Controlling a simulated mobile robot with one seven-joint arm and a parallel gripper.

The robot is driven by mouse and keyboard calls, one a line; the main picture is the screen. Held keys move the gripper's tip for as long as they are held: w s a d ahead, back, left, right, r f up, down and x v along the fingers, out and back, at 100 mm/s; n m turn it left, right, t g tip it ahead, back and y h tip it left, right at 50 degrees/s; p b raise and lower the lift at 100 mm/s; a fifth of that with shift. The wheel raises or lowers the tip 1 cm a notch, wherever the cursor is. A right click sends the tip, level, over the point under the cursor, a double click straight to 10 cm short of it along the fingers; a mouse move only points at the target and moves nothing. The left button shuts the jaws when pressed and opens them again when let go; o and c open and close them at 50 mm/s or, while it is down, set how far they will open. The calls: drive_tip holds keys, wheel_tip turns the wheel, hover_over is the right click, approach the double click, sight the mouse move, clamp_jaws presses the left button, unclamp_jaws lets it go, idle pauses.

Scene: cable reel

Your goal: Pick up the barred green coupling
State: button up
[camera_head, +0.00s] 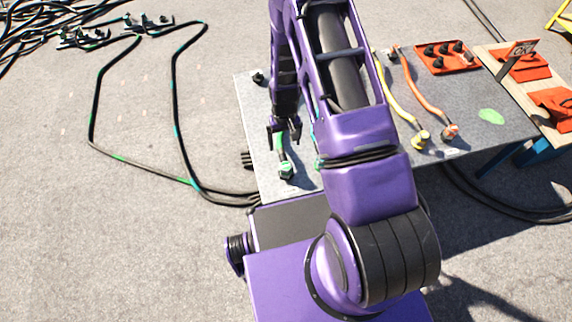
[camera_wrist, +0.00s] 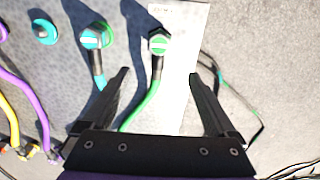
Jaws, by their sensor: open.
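The green coupling (camera_wrist: 158,44) lies at the end of a green cable near the table's edge, with a pale bar across its face. It also shows in the head view (camera_head: 286,171), near the table's front left corner. My gripper (camera_wrist: 158,73) is open and empty. In the wrist view the coupling lies between the lines of the fingers, beyond their tips, and the green cable runs back between the fingers. In the head view my gripper (camera_head: 283,129) hangs over the cable, behind the coupling. No contact with the coupling shows.
A teal coupling (camera_wrist: 96,38), also with a pale bar, lies close left of the green one. A teal round piece (camera_wrist: 44,31) lies farther left. Yellow (camera_head: 421,138) and orange (camera_head: 450,131) cable ends lie to the right on the table (camera_head: 470,160). An orange tray (camera_head: 445,67) stands behind.

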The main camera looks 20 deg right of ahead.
approach(286, 164)
drive_tip(key=f, duration=0.5)
drive_tip(key=shift+w+a+f, duration=0.1)
drive_tip(key=shift+w+a, duration=0.05)
drive_tip(key=shift+w, duration=0.1)
drive_tip(key=shift+s+f, duration=0.2)
drive_tip(key=shift+f, duration=1.15)
drive_tip(key=shift+s+f, duration=0.2)
drive_tip(key=shift+f, duration=1.15)
clamp_jaws()
